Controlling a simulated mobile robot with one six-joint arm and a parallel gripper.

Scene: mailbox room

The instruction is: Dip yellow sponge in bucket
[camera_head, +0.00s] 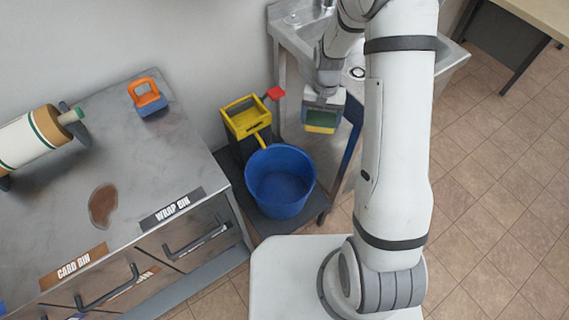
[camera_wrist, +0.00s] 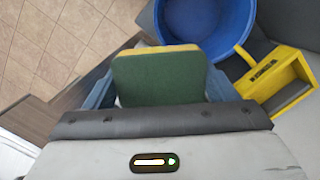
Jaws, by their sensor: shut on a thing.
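My gripper (camera_head: 322,108) is shut on a sponge with a green face and a yellow layer (camera_head: 321,128). The green face of the sponge (camera_wrist: 158,78) fills the space between the blue fingers in the wrist view. The blue bucket (camera_head: 280,181) stands on a low dark platform, below and to the left of the gripper. In the wrist view the bucket (camera_wrist: 207,22) shows beyond the sponge, to the right. The sponge is held in the air, apart from the bucket. The inside of the bucket looks plain blue; I cannot tell if it holds water.
A yellow wringer (camera_head: 246,117) with a red handle stands behind the bucket. A steel sink (camera_head: 301,38) is at the back. On the left, a metal bench (camera_head: 140,165) carries an orange-handled blue tool (camera_head: 148,97), a paper roll (camera_head: 33,139) and a brown stain (camera_head: 102,206).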

